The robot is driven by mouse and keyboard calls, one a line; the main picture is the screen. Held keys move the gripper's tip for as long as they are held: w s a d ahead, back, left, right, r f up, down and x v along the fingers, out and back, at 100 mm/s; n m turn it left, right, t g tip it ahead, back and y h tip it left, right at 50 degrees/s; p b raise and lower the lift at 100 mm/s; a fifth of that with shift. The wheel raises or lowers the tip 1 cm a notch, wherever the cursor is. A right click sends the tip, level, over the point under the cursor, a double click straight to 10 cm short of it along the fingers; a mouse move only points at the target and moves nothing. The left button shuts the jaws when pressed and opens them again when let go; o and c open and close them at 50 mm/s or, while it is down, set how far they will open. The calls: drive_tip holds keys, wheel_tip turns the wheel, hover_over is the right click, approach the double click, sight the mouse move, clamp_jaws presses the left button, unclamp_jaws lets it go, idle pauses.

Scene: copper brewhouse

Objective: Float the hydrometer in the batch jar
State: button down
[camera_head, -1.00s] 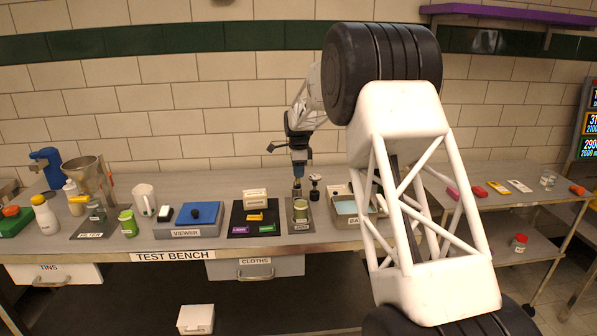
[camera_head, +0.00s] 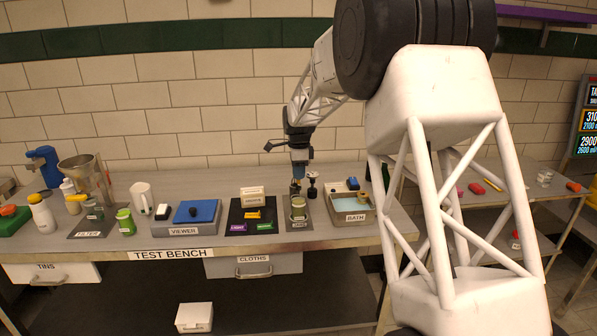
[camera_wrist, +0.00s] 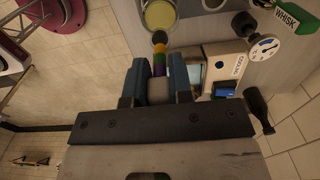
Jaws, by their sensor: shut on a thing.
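My gripper (camera_head: 299,174) is over the back of the jar mat on the test bench. In the wrist view its two dark fingers (camera_wrist: 157,80) are shut on the hydrometer (camera_wrist: 160,57), a slim piece with purple, yellow and green bands and a dark tip. The tip points toward a round jar (camera_wrist: 158,14) of yellowish liquid, cut by the picture's top edge. The tip looks apart from the jar, though its height above it is hard to tell. In the head view a greenish jar (camera_head: 299,208) stands on the dark mat (camera_head: 299,225). The hydrometer is hardly distinguishable there.
A dark stand (camera_head: 312,188) is close right of my gripper. The bath tray (camera_head: 352,218) lies further right. A black mat with small blocks (camera_head: 236,216) and the blue-topped viewer (camera_head: 190,230) lie left. A dial gauge (camera_wrist: 264,47) shows in the wrist view.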

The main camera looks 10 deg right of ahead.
sight(299, 184)
drive_tip(key=shift+f, duration=0.15)
drive_tip(key=shift+f, duration=3.55)
drive_tip(key=c, duration=0.9)
unclamp_jaws()
drive_tip(key=shift+c, duration=0.2)
drive_tip(key=shift+r, duration=0.1)
drive_tip(key=shift+r, duration=4.35)
